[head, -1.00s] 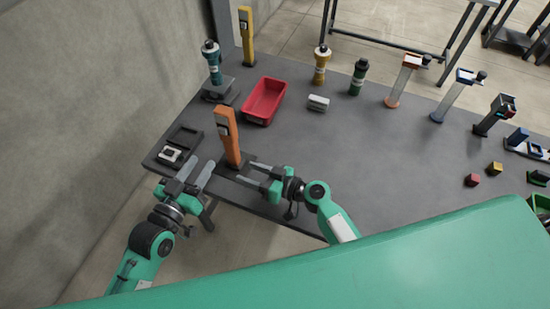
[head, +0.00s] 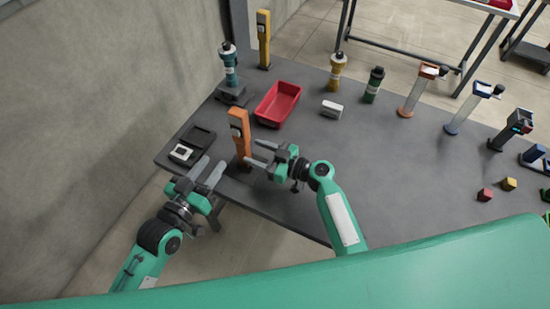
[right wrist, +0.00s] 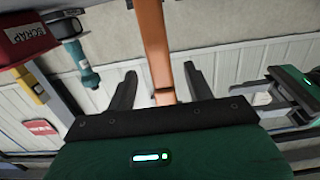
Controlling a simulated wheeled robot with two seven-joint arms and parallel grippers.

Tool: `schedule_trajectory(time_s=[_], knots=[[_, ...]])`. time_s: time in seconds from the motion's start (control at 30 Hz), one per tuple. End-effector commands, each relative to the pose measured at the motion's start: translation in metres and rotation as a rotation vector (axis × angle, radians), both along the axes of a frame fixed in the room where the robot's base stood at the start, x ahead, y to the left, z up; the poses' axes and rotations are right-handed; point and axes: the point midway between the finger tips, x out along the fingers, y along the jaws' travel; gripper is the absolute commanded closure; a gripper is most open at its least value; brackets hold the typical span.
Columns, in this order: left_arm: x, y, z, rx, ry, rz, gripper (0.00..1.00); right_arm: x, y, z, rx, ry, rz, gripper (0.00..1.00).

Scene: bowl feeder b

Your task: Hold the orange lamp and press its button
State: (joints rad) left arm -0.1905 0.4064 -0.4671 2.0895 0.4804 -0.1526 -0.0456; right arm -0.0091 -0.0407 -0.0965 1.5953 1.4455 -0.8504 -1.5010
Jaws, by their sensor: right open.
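The orange lamp (head: 238,125) is a tall upright post with a dark panel on its upper face, standing near the table's front left edge. My right gripper (head: 253,151) is open just right of it, fingers pointing at the post. In the right wrist view the orange lamp (right wrist: 153,45) shows between the two spread fingers (right wrist: 160,80); I cannot tell whether they touch it. My left gripper (head: 208,168) is open and empty, left of and in front of the lamp. I cannot make out the button.
A red bin (head: 277,103) lies behind the lamp. A teal lamp (head: 229,68) and a yellow post (head: 263,40) stand at the back left. A dark tray (head: 192,146) lies left of the lamp. The middle of the table (head: 350,150) is clear; several other lamps stand behind it.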

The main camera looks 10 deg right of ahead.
Motion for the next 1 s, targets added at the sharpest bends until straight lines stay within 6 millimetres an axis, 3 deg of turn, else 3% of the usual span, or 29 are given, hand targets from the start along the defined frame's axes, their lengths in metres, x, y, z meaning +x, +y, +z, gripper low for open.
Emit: schedule_trajectory(time_s=[0.3,0.7,1.0], knots=[[0.0,0.0,0.0,0.0,0.0,0.0,0.64,0.027,0.037,-0.002,0.001,0.0,0.0,0.47],[0.0,0.0,0.0,0.0,0.0,0.0,0.64,0.031,0.042,-0.003,0.001,0.001,0.0,0.47],[0.0,0.0,0.0,0.0,0.0,0.0,0.64,0.03,0.042,-0.003,0.001,0.001,-0.001,1.0]])
